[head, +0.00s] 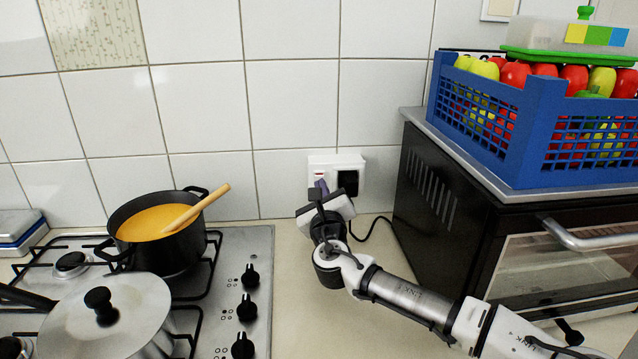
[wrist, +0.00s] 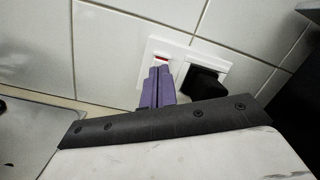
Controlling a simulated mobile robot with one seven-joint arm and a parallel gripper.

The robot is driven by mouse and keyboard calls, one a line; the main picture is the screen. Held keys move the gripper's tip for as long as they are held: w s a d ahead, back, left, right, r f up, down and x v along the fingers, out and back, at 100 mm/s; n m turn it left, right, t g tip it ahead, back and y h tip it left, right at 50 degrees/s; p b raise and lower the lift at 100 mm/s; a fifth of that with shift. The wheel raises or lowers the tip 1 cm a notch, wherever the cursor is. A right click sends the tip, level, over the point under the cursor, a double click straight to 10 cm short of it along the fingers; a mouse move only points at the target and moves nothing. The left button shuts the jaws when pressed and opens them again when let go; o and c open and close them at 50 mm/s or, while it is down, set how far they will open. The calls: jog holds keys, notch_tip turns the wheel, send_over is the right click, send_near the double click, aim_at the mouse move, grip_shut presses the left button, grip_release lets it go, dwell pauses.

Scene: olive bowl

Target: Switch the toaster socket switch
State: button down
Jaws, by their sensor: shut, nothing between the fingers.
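The white wall socket (head: 318,160) is on the tiled wall behind the counter, left of the toaster oven. Its switch (head: 319,174) shows a red mark and is on the socket's left half. A black plug (head: 348,181) sits in the right half. My gripper (head: 321,187) is shut and empty, with its purple fingertips in front of the switch. In the wrist view, the fingertips (wrist: 158,86) overlap the lower part of the switch, just below the red mark (wrist: 161,59). The plug (wrist: 203,82) is to their right. I cannot tell whether the fingertips touch the switch.
A black toaster oven (head: 430,200) stands to the right, with a blue crate (head: 540,125) of fruit on top. A black cord (head: 378,232) runs along the counter. A gas hob (head: 255,270) with a pot of soup (head: 165,245) and a lidded pan (head: 100,325) is on the left.

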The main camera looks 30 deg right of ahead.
jog(key=shift+w+d, duration=0.1)
jog(key=shift+w, duration=0.1)
jog(key=shift+w+d+r, duration=0.1)
jog(key=shift+w+d, duration=0.05)
jog(key=shift+w, duration=0.15)
dwell(0.5)
jog(key=b+v, duration=0.1)
jog(key=v, duration=0.6)
dwell(0.5)
dwell(0.5)
